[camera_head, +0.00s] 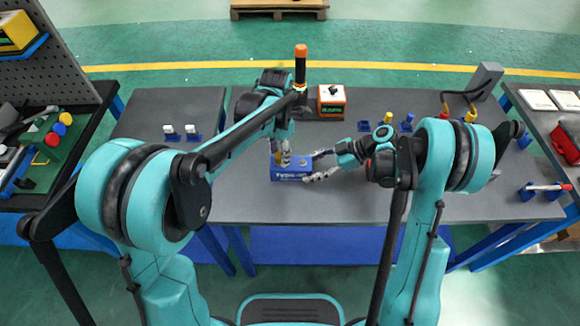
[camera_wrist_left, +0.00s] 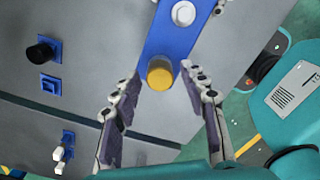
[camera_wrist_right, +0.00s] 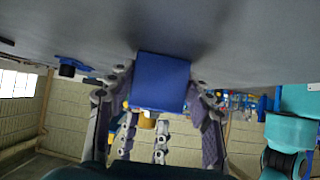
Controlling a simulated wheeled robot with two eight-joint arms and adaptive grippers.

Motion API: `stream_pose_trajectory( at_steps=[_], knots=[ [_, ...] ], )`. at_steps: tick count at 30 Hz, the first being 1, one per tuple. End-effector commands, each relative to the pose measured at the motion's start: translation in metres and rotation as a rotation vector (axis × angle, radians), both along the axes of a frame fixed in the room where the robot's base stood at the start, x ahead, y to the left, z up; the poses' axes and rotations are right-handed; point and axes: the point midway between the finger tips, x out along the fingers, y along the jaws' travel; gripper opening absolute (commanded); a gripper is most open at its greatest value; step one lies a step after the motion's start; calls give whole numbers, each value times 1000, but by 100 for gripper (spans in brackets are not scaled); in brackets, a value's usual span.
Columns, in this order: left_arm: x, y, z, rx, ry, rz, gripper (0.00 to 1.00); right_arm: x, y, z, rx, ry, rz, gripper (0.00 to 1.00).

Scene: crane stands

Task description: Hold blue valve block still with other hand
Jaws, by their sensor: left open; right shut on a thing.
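The blue valve block (camera_head: 290,176) lies on the grey table in front of my arms. In the left wrist view the block (camera_wrist_left: 172,42) shows a yellow cap (camera_wrist_left: 160,73) near its end and a white fitting (camera_wrist_left: 183,13) further along. My left gripper (camera_head: 285,162) is over the block's left part. Its fingers (camera_wrist_left: 160,105) are open, one on each side of the yellow cap, with nothing between them gripped. My right gripper (camera_head: 322,167) comes from the right and is shut on the block's right end. The right wrist view shows the block's blue end face (camera_wrist_right: 162,80) between its fingers.
An orange-and-white box (camera_head: 332,100) stands behind the block. Small blue holders with white parts (camera_head: 182,133) are at the left, and blue and yellow parts (camera_head: 387,120) at the right. A grey angled stand (camera_head: 486,80) is at the back right. The table's front is clear.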

Motion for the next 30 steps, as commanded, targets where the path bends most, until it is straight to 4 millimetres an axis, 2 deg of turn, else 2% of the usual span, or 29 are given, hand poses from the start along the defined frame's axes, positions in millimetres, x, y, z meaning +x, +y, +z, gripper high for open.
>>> stream_pose_trajectory(
  at_steps=[5,12,17,24,30],
  knots=[
    [0,0,0,0,0,-50,44,0,0,-1,-1,0,0,12],
    [0,0,0,0,0,-375,44,0,0,0,-1,0,0,12],
    [0,0,0,0,0,-472,44,0,0,0,-1,0,0,12],
    [0,0,0,0,0,-781,44,0,0,0,-1,0,0,12],
    [0,0,0,1,0,-923,44,0,0,0,-1,0,0,12]
  ],
)
